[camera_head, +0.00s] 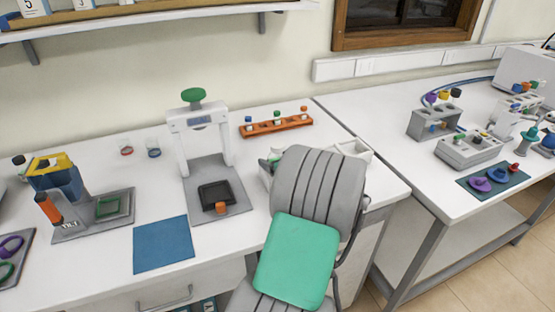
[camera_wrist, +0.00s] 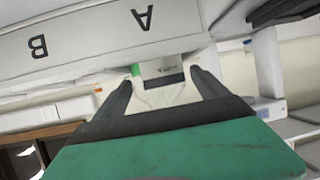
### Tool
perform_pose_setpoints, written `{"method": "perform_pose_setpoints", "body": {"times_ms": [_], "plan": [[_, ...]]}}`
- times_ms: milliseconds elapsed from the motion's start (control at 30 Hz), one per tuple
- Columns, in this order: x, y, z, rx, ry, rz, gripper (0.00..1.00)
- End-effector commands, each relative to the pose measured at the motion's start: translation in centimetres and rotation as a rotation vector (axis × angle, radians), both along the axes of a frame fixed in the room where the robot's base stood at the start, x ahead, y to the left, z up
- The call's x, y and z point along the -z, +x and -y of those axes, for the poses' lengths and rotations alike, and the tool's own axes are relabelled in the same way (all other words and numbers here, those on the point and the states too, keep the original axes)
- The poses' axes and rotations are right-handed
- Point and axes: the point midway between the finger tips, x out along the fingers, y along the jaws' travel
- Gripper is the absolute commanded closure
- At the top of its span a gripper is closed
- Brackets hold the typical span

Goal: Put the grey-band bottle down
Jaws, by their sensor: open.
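In the wrist view a small clear bottle (camera_wrist: 160,95) with a dark grey label band and some green at one end shows between my fingers. My gripper (camera_wrist: 163,80) is open, with one dark finger on each side of it and gaps visible. A white tray (camera_wrist: 85,45) marked A and B lies close by; I cannot tell whether the bottle rests in it. In the head view my arm hides the gripper and most of the tray (camera_head: 352,149); a little green and blue shows at the arm's left edge (camera_head: 275,156).
An orange rack (camera_head: 277,126) with several small bottles stands behind my arm. Left are a white press with a green knob (camera_head: 193,95), a blue mat (camera_head: 162,245) and a tester (camera_head: 60,182). The right table holds grey racks (camera_head: 434,123). The front strip between mat and arm is free.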

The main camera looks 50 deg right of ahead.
Motion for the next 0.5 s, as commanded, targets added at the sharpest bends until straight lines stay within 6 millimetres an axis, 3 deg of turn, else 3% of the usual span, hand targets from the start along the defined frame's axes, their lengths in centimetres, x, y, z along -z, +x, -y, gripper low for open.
{"method": "perform_pose_setpoints", "body": {"times_ms": [167, 500], "plan": [[-0.9, -1.6, -0.6, 0.004, -0.003, 0.002, 0.16], [-4.0, -8.6, -3.9, 0.006, -0.003, 0.000, 0.16]]}}
